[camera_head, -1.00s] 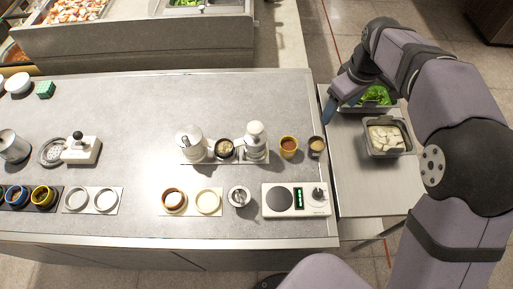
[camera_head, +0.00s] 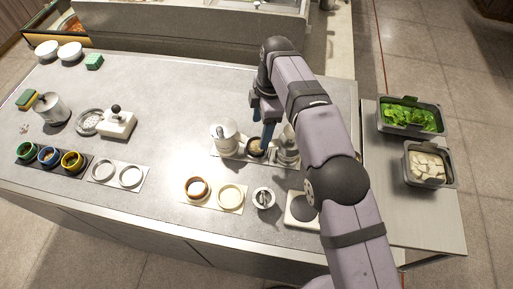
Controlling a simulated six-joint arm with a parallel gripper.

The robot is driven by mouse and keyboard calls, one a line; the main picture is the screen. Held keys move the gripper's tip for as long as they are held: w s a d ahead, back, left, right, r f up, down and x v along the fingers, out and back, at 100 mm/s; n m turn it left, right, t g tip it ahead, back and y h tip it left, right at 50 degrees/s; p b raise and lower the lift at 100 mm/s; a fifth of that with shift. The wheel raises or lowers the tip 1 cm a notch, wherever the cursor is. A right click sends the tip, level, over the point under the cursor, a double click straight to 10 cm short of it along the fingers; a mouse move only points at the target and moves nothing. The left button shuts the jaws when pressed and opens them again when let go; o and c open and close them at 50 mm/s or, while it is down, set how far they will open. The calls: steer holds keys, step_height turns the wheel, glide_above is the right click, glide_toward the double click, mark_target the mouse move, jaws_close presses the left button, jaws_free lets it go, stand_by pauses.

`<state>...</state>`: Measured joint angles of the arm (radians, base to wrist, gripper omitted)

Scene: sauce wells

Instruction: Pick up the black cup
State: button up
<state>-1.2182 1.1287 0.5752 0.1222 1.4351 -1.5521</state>
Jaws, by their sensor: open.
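The black cup (camera_head: 253,148) stands on the counter between two pale dispensers, with something tan inside it. My gripper (camera_head: 262,122) is over the counter close to this cup, with its blue fingers pointing down and apart. One finger overlaps the cup's right side in the picture; I cannot tell whether it touches. The jaws hold nothing that I can see.
The left dispenser (camera_head: 225,136) and right dispenser (camera_head: 287,147) stand close on either side of the cup. My arm covers the counter to the right. Two ring wells (camera_head: 214,191) and a small metal pot (camera_head: 263,198) are in front.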

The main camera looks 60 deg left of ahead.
mark_target(256, 150)
steer(key=shift+s+a+f+p, duration=0.15)
steer(key=shift+f+p, duration=0.45)
steer(key=shift+f, duration=0.6)
steer(key=shift+s+f+p, duration=0.2)
steer(key=shift+f+p, duration=0.35)
steer(key=shift+f, duration=0.6)
steer(key=shift+s+a+f+p, duration=0.15)
steer(key=shift+f+p, duration=0.45)
steer(key=shift+f, duration=0.6)
steer(key=shift+d, duration=0.1)
steer(key=c, duration=1.2)
